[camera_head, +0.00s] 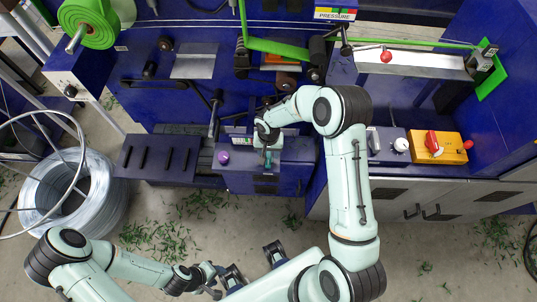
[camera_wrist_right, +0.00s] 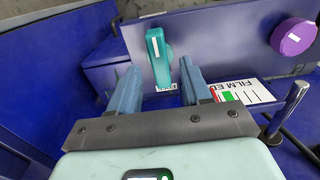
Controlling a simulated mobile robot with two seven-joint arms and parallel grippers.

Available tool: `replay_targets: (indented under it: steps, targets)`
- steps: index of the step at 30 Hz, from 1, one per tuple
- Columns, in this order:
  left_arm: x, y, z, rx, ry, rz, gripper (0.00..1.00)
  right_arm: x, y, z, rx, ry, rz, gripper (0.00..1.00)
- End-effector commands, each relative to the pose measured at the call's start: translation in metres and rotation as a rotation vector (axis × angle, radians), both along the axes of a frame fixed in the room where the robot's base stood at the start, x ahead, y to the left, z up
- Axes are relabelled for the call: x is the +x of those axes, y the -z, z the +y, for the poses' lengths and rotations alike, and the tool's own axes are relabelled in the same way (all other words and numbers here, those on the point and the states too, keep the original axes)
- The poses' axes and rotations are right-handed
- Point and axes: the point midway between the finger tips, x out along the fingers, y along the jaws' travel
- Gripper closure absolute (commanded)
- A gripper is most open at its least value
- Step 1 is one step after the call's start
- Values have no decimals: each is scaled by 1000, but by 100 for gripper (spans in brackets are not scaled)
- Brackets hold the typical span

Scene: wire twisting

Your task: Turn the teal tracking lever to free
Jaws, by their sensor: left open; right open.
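The teal tracking lever (camera_wrist_right: 158,55) is on the blue panel in the right wrist view, near the upper middle. It also shows as a small teal piece in the head view (camera_head: 268,160). My right gripper (camera_wrist_right: 160,74) is open, with one finger on each side of the lever's lower end. I cannot tell whether either finger touches it. In the head view my right gripper (camera_head: 267,146) is over the front of the blue box, partly hidden by its own wrist. My left gripper (camera_head: 208,280) is open, low in the picture, above the floor and away from the machine.
A purple knob (camera_wrist_right: 293,36) and a FILM label (camera_wrist_right: 245,93) are beside the lever. A metal rod (camera_wrist_right: 288,108) stands close to the right finger. A wire coil (camera_head: 75,190) is at left. A yellow switch box (camera_head: 440,147) is at right.

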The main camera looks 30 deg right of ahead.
Motion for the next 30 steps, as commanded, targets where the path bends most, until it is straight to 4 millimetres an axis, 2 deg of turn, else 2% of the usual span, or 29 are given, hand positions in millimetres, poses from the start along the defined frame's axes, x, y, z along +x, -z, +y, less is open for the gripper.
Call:
replay_targets:
  steps: [1, 6, 16, 20, 21, 30]
  targets:
    - [0, 0, 0, 0, 0, 0, 57, 0, 8, 0, -1, 0, 3, 52]
    - [0, 0, 0, 0, 0, 0, 57, 0, 21, 0, 1, 0, 1, 52]
    - [0, 0, 0, 0, 1, 0, 57, 0, 24, 0, -1, 0, -1, 52]
    - [0, 0, 0, 0, 1, 0, 57, 0, 24, 0, 0, 0, 0, 94]
    - [0, 0, 0, 0, 1, 0, 57, 0, 24, 0, 0, 0, 0, 100]
    - [-1, 2, 0, 0, 0, 0, 57, 0, 24, 0, 1, -22, -1, 100]
